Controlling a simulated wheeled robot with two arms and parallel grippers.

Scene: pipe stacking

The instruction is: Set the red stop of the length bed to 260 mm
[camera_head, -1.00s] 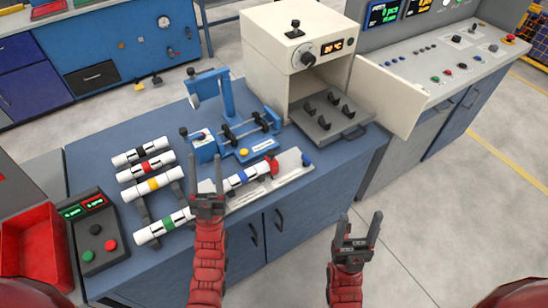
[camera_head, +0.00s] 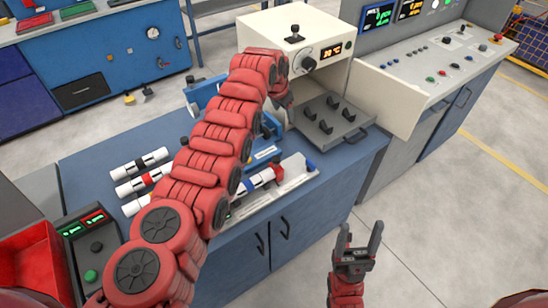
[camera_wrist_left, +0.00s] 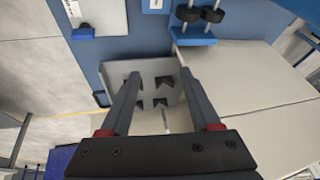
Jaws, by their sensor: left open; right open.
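The length bed (camera_head: 293,183) is a pale rail along the front of the blue bench, with a blue end piece (camera_head: 310,165). Its red stop (camera_head: 278,173) is near the right end, beside a white pipe (camera_head: 245,188) with a blue band. My left arm hides the bed's left part. A bed end with a blue piece (camera_wrist_left: 84,33) shows upper left there. My right gripper (camera_head: 358,240) is open and empty, in front of the bench.
The oven (camera_head: 268,30) stands behind, its door (camera_head: 387,95) open to the right and its tray (camera_head: 335,128) out. Several banded pipes (camera_head: 139,162) lie at left, partly covered by my arm. A red bin (camera_head: 28,262) and button box (camera_head: 88,245) are front left.

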